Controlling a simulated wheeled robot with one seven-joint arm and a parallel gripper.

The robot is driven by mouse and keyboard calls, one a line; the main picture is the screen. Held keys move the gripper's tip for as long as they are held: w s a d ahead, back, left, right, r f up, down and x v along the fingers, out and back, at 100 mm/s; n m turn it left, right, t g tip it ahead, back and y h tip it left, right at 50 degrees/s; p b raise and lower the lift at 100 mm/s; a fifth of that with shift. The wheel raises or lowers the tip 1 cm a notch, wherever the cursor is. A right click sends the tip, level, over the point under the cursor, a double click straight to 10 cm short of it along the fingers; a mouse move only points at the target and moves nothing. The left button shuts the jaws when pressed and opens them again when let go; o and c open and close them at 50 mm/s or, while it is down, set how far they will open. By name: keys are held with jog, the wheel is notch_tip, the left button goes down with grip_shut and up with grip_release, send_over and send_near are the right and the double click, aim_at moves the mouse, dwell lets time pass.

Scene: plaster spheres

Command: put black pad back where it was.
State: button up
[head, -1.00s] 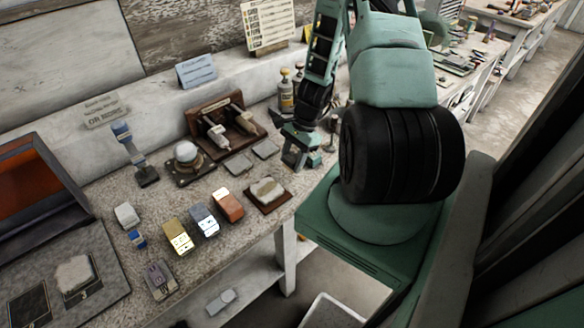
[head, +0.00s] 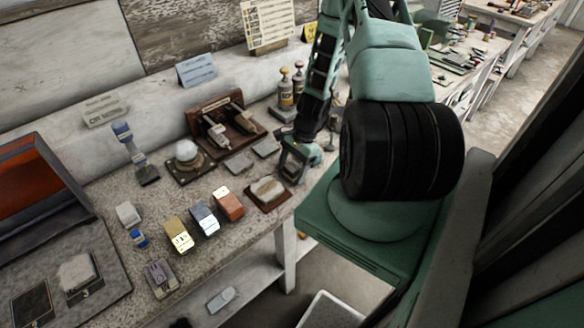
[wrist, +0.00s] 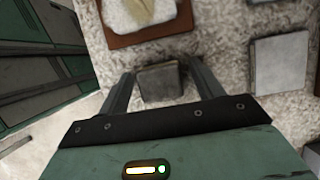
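A small dark grey pad (wrist: 160,83), the darkest in the wrist view, lies between the two fingers of my gripper (wrist: 162,68). The fingers stand on its left and right sides, close to it. I cannot tell whether they touch it or grip it. In the head view my gripper (head: 296,160) is low at the bench's right edge, just right of the brown tray with a pale block (head: 268,190). The pad is mostly hidden there by the gripper.
Two grey pads (head: 238,163) (head: 265,147) lie left of my gripper; one shows in the wrist view (wrist: 280,65). Several coloured blocks (head: 205,220) sit left. The bench front edge is close.

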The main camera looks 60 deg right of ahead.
jog(key=b+v, duration=0.2)
jog(key=v, duration=1)
jog(key=shift+r+b, duration=0.15)
jog(key=shift+b, duration=0.15)
jog(key=w+a+r+n+g, duration=0.1)
jog(key=w+a+r+n, duration=0.2)
jog(key=a, duration=0.5)
jog(key=w+a+r+n+h, duration=0.1)
jog(key=a+r+n, duration=0.35)
jog(key=a, duration=0.35)
jog(key=w+a+r+n+g, duration=0.1)
jog(key=w+a+r+n, duration=0.15)
jog(key=a+n, duration=0.35)
jog(key=s+a+r+n+h, duration=0.1)
jog(key=s+a+r+n, duration=0.3)
jog(key=s+a+n, duration=0.3)
jog(key=s+a+r+n+h, duration=0.1)
jog(key=s+a+r+n, duration=0.2)
jog(key=s+a+n, duration=0.5)
jog(key=s+a, duration=0.1)
jog(key=a, duration=0.3)
jog(key=shift+s+a+r+t+h, duration=0.3)
jog(key=shift+s+r+t+h, duration=0.05)
jog(key=shift+r+t+h, duration=0.05)
